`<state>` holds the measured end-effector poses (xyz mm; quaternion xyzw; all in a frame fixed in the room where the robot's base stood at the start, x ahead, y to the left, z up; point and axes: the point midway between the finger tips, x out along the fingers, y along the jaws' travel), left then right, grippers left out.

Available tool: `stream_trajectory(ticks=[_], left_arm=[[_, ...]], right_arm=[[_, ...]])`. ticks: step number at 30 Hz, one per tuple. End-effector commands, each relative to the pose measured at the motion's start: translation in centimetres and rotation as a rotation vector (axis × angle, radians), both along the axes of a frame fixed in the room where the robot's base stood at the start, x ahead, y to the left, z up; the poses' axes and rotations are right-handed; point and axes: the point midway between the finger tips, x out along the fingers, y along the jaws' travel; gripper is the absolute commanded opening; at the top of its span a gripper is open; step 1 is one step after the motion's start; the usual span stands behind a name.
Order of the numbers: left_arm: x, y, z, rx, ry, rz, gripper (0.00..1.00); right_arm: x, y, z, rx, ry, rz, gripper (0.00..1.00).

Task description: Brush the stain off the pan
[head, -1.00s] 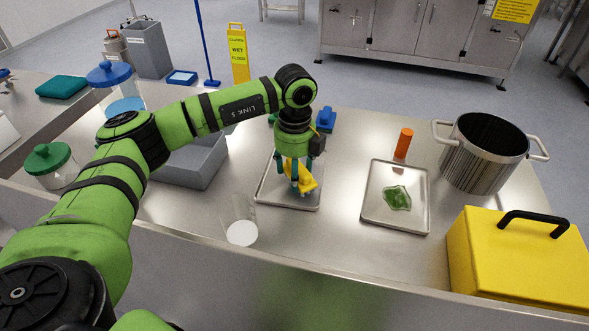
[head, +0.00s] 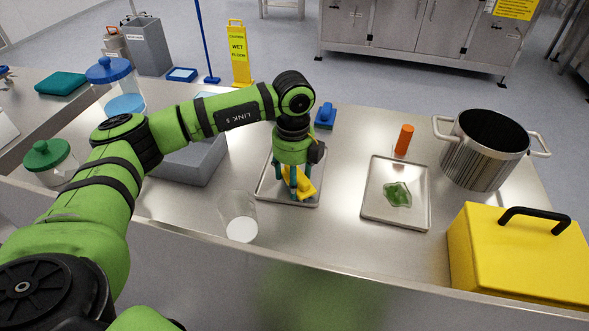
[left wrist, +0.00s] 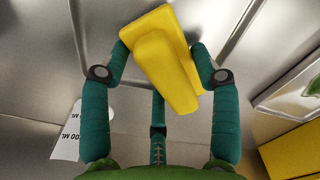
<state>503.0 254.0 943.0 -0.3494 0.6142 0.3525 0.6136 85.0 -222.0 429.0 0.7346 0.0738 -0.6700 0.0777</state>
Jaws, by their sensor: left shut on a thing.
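My left gripper (head: 293,186) is shut on a yellow brush (head: 306,187). In the left wrist view the brush (left wrist: 165,62) sits between the teal fingers (left wrist: 160,75). The brush is low over a metal pan (head: 268,192); I cannot tell whether it touches the surface. My gripper and the brush hide part of this pan, and no stain shows on its visible part. A second metal pan (head: 408,220) to the right carries a green patch (head: 397,195). My right gripper is not in view.
A clear beaker (head: 240,215) stands in front of the left pan. A grey bin (head: 190,160) is to the left, a blue brush-like item (head: 325,115) behind. An orange cylinder (head: 404,140), a steel pot (head: 480,160) and a yellow box (head: 520,260) are on the right. The counter between the pans is clear.

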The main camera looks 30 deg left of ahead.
Motion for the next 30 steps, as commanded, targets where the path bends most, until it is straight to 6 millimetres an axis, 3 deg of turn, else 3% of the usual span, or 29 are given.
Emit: stream_trajectory(ticks=[6, 12, 24, 30], left_arm=[[-1.4, -0.4, 0.1, -0.001, 0.001, -0.001, 0.36], [-1.5, -0.5, -0.4, 0.0, 0.001, 0.0, 0.36], [1.4, 0.5, -0.7, 0.001, 0.002, 0.003, 0.36], [1.9, 0.7, -0.7, 0.003, 0.003, 0.002, 0.36]], right_arm=[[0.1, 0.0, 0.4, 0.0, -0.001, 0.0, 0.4], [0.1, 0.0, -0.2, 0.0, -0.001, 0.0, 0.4], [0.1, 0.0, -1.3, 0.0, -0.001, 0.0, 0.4], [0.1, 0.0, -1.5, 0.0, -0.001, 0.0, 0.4]])
